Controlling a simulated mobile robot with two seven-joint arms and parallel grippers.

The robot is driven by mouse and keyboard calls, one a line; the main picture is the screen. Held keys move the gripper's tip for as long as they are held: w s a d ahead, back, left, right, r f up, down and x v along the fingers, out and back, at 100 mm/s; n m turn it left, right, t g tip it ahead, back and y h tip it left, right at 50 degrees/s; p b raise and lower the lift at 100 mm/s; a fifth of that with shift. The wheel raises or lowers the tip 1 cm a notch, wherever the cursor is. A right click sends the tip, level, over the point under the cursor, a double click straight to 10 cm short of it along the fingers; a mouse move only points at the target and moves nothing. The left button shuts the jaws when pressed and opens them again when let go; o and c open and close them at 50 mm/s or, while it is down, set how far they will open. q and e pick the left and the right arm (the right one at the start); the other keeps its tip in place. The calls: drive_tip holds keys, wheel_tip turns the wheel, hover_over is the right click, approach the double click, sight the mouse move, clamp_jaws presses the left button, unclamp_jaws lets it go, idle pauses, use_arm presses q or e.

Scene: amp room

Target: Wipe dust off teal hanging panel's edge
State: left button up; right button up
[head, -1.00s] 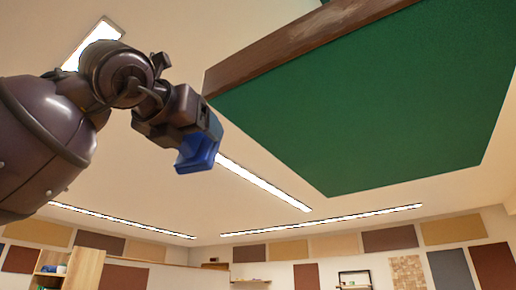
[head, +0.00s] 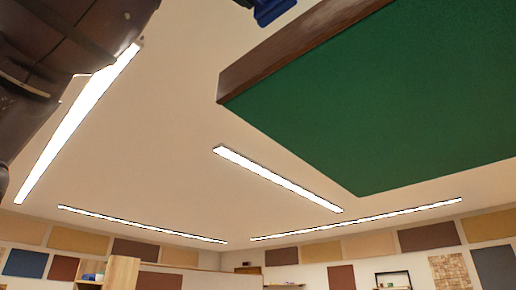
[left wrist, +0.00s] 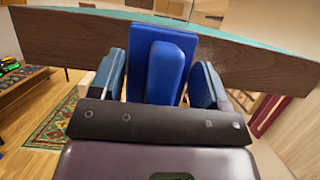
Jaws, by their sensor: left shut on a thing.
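The hanging panel (head: 390,100) fills the upper right of the head view, with a green underside and a brown wooden edge (head: 285,55). In the left wrist view the brown edge (left wrist: 65,38) runs across the top, with a teal strip along its upper rim. My left gripper (left wrist: 160,82) is shut on a blue block-like wiper (left wrist: 168,72), which stands in front of the edge. I cannot tell whether they touch. In the head view only a bit of blue (head: 272,10) shows at the top, left of the panel. My right gripper is out of view.
Long ceiling lights (head: 278,180) run above. Wall panels (head: 428,237) and a shelf (head: 393,282) line the far wall. A patterned rug (left wrist: 62,112) lies on the wooden floor. Open air lies left of the panel.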

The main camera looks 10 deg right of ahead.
use_arm(q)
drive_tip(key=w+d, duration=0.1)
drive_tip(key=d, duration=0.1)
drive_tip(key=w+d+p, duration=0.1)
drive_tip(key=w, duration=0.1)
drive_tip(key=shift+d+p, duration=0.3)
drive_tip(key=shift+d, duration=0.05)
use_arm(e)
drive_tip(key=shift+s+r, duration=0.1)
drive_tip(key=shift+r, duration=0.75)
use_arm(q)
drive_tip(key=shift+w+d, duration=0.15)
drive_tip(key=shift+d, duration=0.1)
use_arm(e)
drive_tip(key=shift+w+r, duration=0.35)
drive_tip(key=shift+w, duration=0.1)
use_arm(q)
drive_tip(key=shift+w+d, duration=0.15)
drive_tip(key=shift+d, duration=0.05)
drive_tip(key=shift+w+d, duration=0.1)
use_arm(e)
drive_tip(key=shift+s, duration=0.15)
use_arm(q)
drive_tip(key=shift+w+d, duration=0.1)
drive_tip(key=shift+d, duration=0.05)
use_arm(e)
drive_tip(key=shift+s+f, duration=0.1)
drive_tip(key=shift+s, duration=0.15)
